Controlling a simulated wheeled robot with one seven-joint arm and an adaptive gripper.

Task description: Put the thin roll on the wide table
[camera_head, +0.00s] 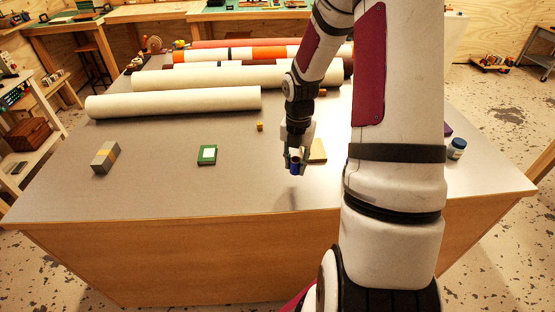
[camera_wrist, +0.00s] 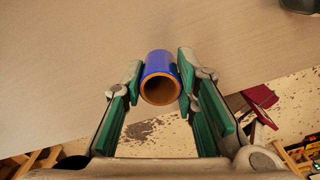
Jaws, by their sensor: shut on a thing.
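My gripper (camera_head: 295,158) is shut on a small blue roll (camera_head: 295,164) with a brown core, held above the wide table (camera_head: 240,190) near its front edge. In the wrist view the blue roll (camera_wrist: 161,75) sits between the two green-padded fingers of my gripper (camera_wrist: 160,82), its open end facing the camera. A shadow lies on the grey tabletop below it. Whether this is the thin roll the task names, I cannot tell for sure. The grey tabletop (camera_wrist: 70,70) also fills the upper part of the wrist view.
Large white rolls (camera_head: 175,102) and an orange-banded roll (camera_head: 245,54) lie at the back. A blue jar (camera_head: 457,148) stands right. The front left tabletop is clear.

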